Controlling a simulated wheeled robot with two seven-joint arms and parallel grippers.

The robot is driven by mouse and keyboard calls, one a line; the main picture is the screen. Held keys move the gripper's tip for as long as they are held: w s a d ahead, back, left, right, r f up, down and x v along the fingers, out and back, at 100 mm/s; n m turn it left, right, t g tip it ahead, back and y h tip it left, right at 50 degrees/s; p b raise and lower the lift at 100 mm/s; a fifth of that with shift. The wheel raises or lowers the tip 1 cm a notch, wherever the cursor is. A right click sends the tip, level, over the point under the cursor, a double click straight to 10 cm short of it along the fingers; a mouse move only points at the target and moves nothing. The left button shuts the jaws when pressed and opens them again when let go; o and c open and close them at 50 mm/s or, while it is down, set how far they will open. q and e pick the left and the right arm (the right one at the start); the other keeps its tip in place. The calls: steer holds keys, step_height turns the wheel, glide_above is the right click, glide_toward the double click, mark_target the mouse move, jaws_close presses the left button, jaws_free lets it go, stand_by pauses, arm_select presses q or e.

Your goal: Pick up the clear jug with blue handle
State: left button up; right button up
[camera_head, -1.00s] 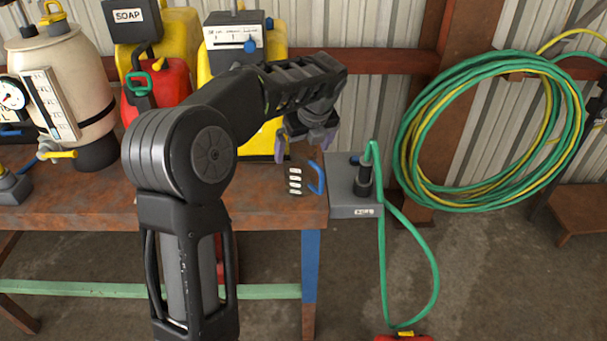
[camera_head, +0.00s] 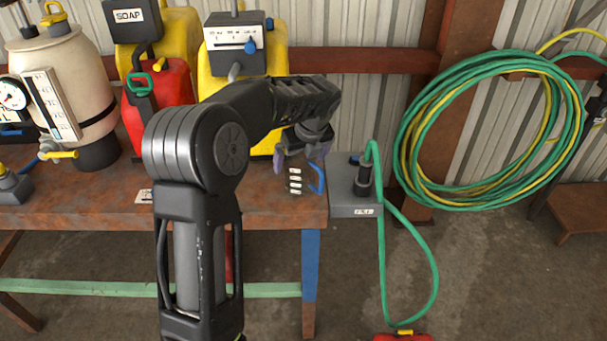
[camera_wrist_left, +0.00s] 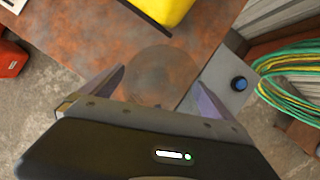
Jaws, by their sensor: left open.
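The clear jug's blue handle (camera_head: 317,178) shows near the right end of the rusty bench (camera_head: 255,205), beside a dark patch with white marks that seems to be on the jug. Its clear body is hard to make out there. In the left wrist view the jug (camera_wrist_left: 162,76) is a faint see-through circle between the fingers. My left gripper (camera_head: 302,158) is open, pointing down just above the jug, with one finger on each side in the left wrist view (camera_wrist_left: 159,86). I cannot tell whether the fingers touch it. My right gripper is not in view.
A grey box (camera_head: 352,203) with a green hose is fixed at the bench's right end. Yellow jugs (camera_head: 270,60), a red can (camera_head: 172,88) and a cream tank (camera_head: 70,70) stand behind and left. A coiled hose (camera_head: 410,150) hangs on the right.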

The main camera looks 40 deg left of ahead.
arm_select(q)
steer(key=shift+c, duration=0.3)
steer(key=c, duration=1.5)
steer(key=shift+r, duration=0.1)
step_height(320, 180, up, 10)
steer(key=shift+f, duration=0.1)
